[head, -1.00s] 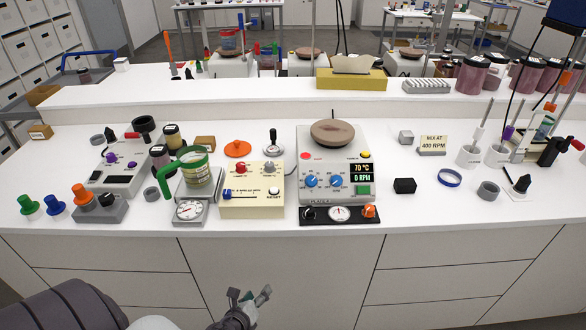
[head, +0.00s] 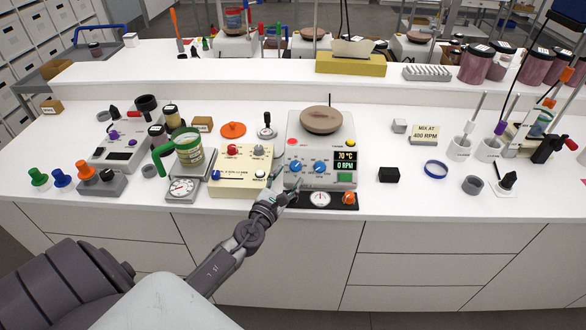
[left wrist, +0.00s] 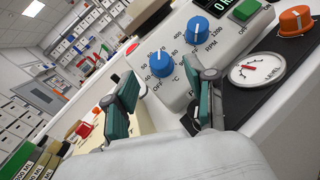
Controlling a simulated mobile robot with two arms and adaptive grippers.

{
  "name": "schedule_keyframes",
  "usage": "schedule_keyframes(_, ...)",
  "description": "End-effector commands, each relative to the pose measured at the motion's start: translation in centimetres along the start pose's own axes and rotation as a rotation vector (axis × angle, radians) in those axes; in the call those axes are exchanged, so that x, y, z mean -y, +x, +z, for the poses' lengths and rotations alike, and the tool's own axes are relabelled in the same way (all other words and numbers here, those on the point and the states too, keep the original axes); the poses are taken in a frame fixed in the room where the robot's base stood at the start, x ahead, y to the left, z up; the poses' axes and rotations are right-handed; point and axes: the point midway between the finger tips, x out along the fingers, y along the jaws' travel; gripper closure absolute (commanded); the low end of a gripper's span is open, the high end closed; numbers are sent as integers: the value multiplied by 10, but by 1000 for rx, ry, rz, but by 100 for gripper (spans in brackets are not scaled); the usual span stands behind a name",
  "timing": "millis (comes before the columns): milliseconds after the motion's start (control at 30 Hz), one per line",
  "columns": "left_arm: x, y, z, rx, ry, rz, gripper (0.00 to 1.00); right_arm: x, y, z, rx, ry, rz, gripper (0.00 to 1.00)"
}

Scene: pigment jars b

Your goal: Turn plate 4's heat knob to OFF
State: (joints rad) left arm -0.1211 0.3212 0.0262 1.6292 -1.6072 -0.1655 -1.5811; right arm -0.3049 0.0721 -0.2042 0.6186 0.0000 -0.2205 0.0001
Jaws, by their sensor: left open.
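The hotplate (head: 316,143) stands mid-bench with a brown round top, and its display (head: 346,161) reads 70 °C and 0 RPM. Its blue heat knob (head: 295,166) is the left of two, marked °C and OFF in the left wrist view (left wrist: 161,64). The blue RPM knob (head: 320,167) sits to its right, also in the wrist view (left wrist: 197,29). My left gripper (head: 283,190) is open and empty, just in front of the plate's lower left and below the heat knob, apart from it. In the wrist view its fingers (left wrist: 168,92) straddle the space below that knob.
A black strip with a dial (head: 320,199) and an orange knob (head: 348,199) lies before the hotplate. A cream box (head: 238,178) with a red knob stands close on its left. A black block (head: 389,174) is to the right, with clear bench around it.

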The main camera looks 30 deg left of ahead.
Motion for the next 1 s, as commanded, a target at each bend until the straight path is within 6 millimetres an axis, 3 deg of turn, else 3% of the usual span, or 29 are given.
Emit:
schedule_keyframes(233, 1, 33, 0, 0, -2, -1, 44, -10, 2, -2, -3, 1, 12, 60)
schedule_keyframes(633, 1, 39, -1, -1, -2, -1, 46, -10, 2, -3, -4, 2, 13, 60)
schedule_keyframes(933, 1, 38, -1, -1, -2, -1, 96, -10, 2, -3, -5, 1, 12, 60)
schedule_keyframes(1000, 1, 38, -1, -1, -2, -1, 100, -10, 2, -3, -5, 1, 12, 60)
